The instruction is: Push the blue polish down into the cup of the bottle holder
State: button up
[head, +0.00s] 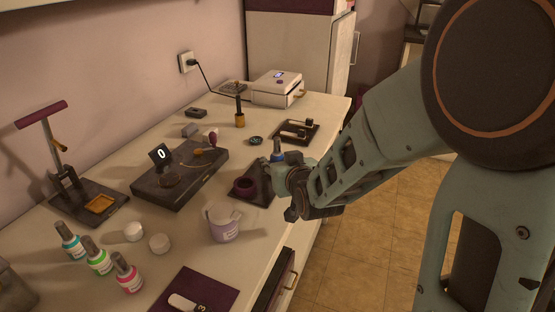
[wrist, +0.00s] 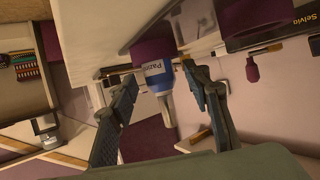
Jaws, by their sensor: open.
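The blue polish (head: 277,153) shows upright at my gripper (head: 272,166) in the head view, its grey cap up and its lower part hidden. In the wrist view the polish (wrist: 157,78), with a white label, is between the open fingers of my gripper (wrist: 163,88), with a gap on at least the right side. The bottle holder (head: 262,190) is a dark sloped stand with a purple cup (head: 245,186) on its front part. In the wrist view a purple round part (wrist: 153,50) lies just beyond the bottle's base. I cannot tell whether the bottle sits in it.
A dark box with a scale display (head: 160,155) stands left of the holder. A lilac jug (head: 223,222) stands close in front. Several polish bottles (head: 97,255) and white jars (head: 133,231) are at front left. A dark tray (head: 296,132) lies behind my gripper.

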jog(key=shift+v, duration=2.55)
